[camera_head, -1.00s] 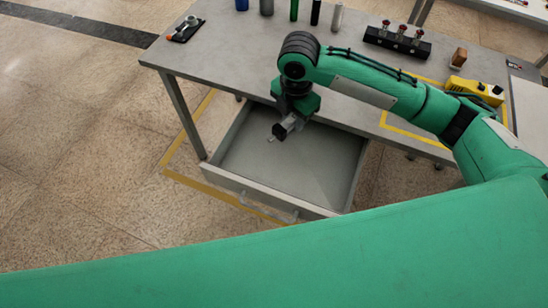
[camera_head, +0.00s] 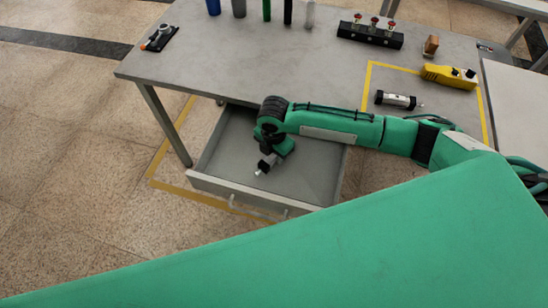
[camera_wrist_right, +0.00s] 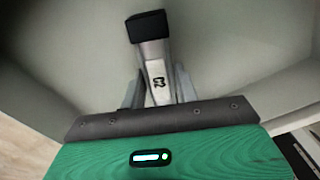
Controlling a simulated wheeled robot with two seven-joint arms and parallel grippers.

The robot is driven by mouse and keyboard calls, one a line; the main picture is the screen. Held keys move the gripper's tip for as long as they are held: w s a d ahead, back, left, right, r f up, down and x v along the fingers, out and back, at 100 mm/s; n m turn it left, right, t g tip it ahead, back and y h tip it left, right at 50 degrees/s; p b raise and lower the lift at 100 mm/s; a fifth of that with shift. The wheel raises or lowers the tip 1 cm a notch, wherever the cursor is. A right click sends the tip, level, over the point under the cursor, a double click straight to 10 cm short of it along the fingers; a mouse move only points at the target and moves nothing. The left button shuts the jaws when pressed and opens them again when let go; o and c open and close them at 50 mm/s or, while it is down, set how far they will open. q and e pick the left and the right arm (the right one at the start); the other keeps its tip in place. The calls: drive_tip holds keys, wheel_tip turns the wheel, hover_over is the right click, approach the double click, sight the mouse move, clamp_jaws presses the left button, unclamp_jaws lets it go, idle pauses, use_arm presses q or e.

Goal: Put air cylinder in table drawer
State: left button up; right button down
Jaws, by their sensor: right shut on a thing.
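The table drawer (camera_head: 218,186) is pulled open below the table's front edge. My right gripper (camera_head: 267,161) is inside the drawer's outline, pointing down, and is shut on an air cylinder. In the right wrist view the held cylinder (camera_wrist_right: 157,70) is silver with a black end cap and a "C2" mark, between the two fingers (camera_wrist_right: 158,90). Its light tip (camera_head: 258,172) shows in the head view, close to the drawer floor; I cannot tell whether it touches. Another silver cylinder with black ends (camera_head: 396,99) lies on the table. My left gripper is not in view.
The table (camera_head: 230,70) carries a row of upright cylinders at the back, a black holder with red-topped parts (camera_head: 370,34), a yellow device (camera_head: 449,75) and a brown block (camera_head: 431,45). The drawer looks otherwise empty.

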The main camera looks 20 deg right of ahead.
sight(274, 159)
wheel_tip(274, 159, down, 3)
drive_tip(key=shift+f, duration=0.1)
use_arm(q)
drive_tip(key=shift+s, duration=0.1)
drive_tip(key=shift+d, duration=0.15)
use_arm(e)
drive_tip(key=c, duration=1)
unclamp_jaws()
drive_tip(key=shift+f, duration=0.1)
drive_tip(key=shift+c, duration=0.2)
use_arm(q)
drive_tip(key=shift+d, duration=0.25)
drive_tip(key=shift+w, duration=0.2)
